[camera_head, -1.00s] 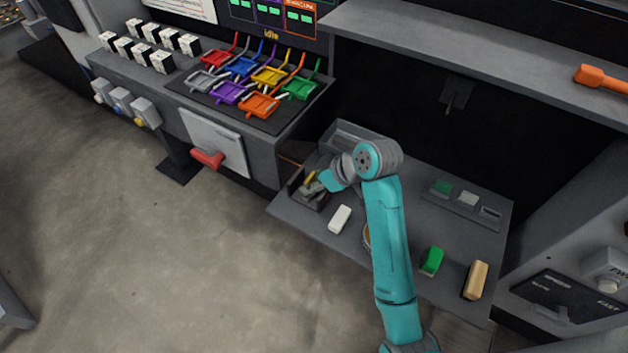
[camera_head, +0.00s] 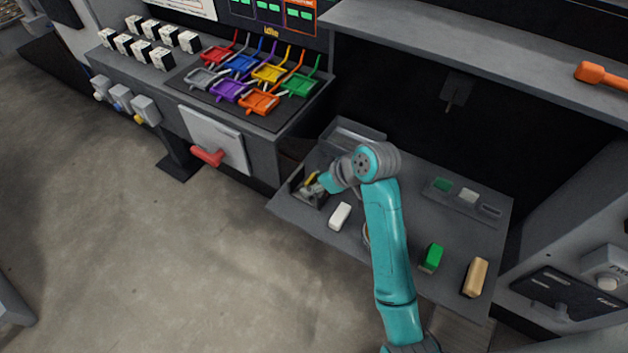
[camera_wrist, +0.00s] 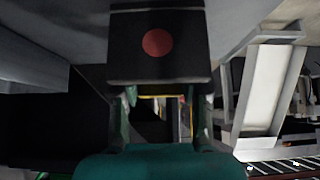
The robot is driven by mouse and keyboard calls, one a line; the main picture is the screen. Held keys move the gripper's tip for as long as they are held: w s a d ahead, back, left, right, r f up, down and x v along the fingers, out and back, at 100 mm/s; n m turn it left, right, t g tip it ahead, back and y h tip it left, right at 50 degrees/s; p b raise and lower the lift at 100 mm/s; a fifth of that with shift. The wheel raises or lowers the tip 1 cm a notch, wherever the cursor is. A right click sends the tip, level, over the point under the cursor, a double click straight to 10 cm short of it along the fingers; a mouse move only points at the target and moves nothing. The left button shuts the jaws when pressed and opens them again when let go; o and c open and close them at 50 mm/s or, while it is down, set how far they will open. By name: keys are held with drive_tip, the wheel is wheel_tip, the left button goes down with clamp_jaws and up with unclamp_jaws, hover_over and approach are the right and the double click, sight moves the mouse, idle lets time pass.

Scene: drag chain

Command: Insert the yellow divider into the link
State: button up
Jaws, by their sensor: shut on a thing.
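My gripper (camera_head: 314,188) is at the left corner of the workbench, low over a dark open-topped box (camera_head: 295,187). It is shut on a small yellow piece, which looks like the yellow divider (camera_head: 312,177). In the wrist view a thin yellow edge (camera_wrist: 160,97) shows between the two fingers of my gripper (camera_wrist: 158,104). The wrist and fingers hide much of the box's inside. I cannot make out the link clearly, nor whether the divider touches it.
A white block (camera_head: 340,216) lies just right of the box. A green block (camera_head: 432,258) and a tan block (camera_head: 475,277) lie farther right. A grey tray (camera_head: 430,196) with small blocks is behind them.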

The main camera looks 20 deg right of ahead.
drive_tip(key=shift+f, duration=0.3)
drive_tip(key=o, duration=1)
drive_tip(key=v, duration=1.2)
drive_tip(key=shift+s, duration=0.1)
